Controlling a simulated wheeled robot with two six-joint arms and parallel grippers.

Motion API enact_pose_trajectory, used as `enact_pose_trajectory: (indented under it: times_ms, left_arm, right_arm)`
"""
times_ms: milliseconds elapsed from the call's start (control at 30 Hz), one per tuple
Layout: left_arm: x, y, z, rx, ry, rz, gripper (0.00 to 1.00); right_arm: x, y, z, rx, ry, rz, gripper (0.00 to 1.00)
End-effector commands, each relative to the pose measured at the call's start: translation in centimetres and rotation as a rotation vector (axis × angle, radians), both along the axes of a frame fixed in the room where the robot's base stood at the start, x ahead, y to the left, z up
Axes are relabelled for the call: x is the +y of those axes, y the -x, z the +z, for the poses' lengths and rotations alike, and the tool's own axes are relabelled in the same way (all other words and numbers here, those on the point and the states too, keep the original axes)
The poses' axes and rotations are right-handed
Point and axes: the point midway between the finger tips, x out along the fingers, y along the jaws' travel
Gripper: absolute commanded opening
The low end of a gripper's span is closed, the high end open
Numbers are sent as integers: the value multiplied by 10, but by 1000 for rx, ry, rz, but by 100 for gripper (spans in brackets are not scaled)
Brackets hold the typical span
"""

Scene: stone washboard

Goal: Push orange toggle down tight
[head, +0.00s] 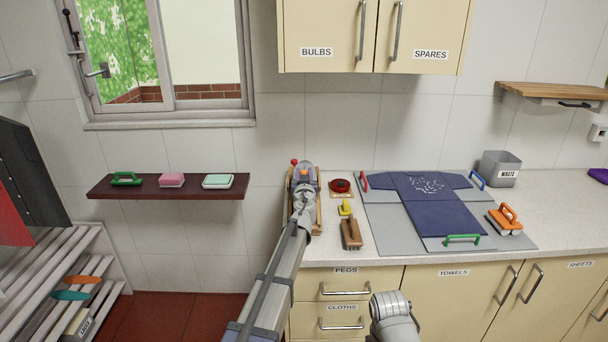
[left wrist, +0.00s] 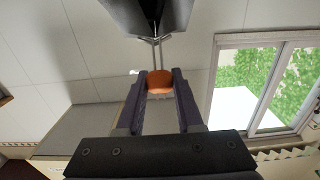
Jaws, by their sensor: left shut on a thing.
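My left gripper (head: 304,178) is over the left end of the counter, in front of a wooden-edged board (head: 318,215) that my arm mostly hides. A small orange piece, seemingly the orange toggle (head: 304,173), shows at the gripper's tip. In the left wrist view the orange toggle (left wrist: 160,80) sits between the two dark fingers of my left gripper (left wrist: 160,88), which are shut on it. Thin metal rods run from behind it to a dark shape. I cannot tell how far down the toggle is. My right gripper is not in view.
A brush (head: 350,232) and a red round thing (head: 341,186) lie just right of the board. Further right are a grey mat (head: 385,240) with blue cloth (head: 440,215), an orange-handled tool (head: 505,220) and a waste bin (head: 500,168). A dark shelf (head: 200,193) is at left.

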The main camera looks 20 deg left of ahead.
Motion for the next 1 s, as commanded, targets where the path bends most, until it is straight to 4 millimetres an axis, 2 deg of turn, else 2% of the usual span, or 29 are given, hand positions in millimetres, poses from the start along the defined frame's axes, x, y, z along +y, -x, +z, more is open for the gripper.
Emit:
enact_pose_trajectory:
  times_ms: [33, 200, 1000]
  left_arm:
    - [0, 0, 0, 0, 0, 0, 17]
    - [0, 0, 0, 0, 0, 0, 0]
    - [0, 0, 0, 0, 0, 0, 0]
  right_arm:
    - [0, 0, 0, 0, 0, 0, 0]
    - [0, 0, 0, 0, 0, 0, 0]
    - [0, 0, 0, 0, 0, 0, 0]
